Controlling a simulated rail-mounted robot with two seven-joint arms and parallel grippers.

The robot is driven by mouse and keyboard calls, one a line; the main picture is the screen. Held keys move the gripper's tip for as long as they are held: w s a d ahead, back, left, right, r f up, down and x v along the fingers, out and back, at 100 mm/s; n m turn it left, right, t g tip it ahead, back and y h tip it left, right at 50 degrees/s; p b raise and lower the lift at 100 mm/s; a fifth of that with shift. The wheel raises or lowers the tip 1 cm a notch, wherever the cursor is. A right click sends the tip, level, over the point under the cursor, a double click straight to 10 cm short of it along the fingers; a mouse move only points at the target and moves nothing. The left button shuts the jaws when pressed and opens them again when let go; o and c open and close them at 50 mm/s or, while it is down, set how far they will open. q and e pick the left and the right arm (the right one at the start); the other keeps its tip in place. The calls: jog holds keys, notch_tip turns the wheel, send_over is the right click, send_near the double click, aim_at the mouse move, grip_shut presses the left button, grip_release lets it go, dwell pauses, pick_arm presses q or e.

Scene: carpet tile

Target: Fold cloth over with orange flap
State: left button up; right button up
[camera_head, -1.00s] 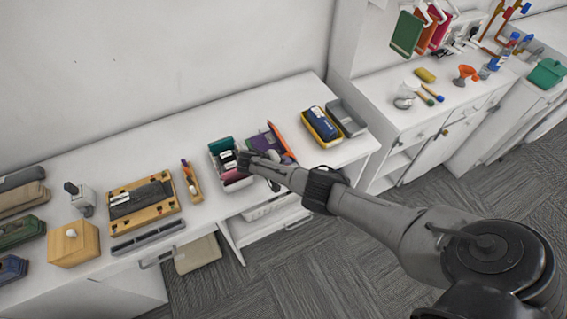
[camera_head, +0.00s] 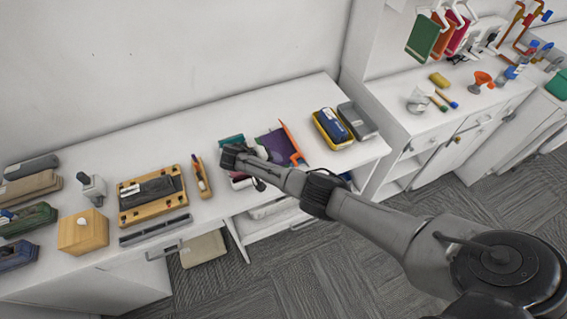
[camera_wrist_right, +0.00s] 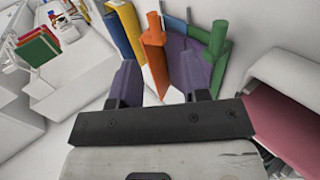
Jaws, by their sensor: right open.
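The purple cloth (camera_head: 273,143) lies on the white counter, right of the white tray. The orange flap (camera_head: 292,143) runs along its right side. In the right wrist view the orange flap (camera_wrist_right: 155,58) stands up beyond my fingers, with purple cloth (camera_wrist_right: 187,62) beside it and a green post to the right. My right gripper (camera_head: 232,157) is over the tray area, left of the cloth. It also shows in the right wrist view (camera_wrist_right: 158,68), its fingers apart with nothing clearly held between them. My forearm hides part of the tray. My left gripper is out of view.
The white tray (camera_wrist_right: 258,66) holds a pink item (camera_wrist_right: 292,122) and a teal one. A yellow bin (camera_head: 325,137) and a grey bin (camera_head: 360,121) stand to the right. A wooden board (camera_head: 130,213) and a narrow pen tray (camera_head: 201,178) are to the left.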

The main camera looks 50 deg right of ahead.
jog(key=shift+v, duration=2.1)
jog(key=shift+n, duration=0.3)
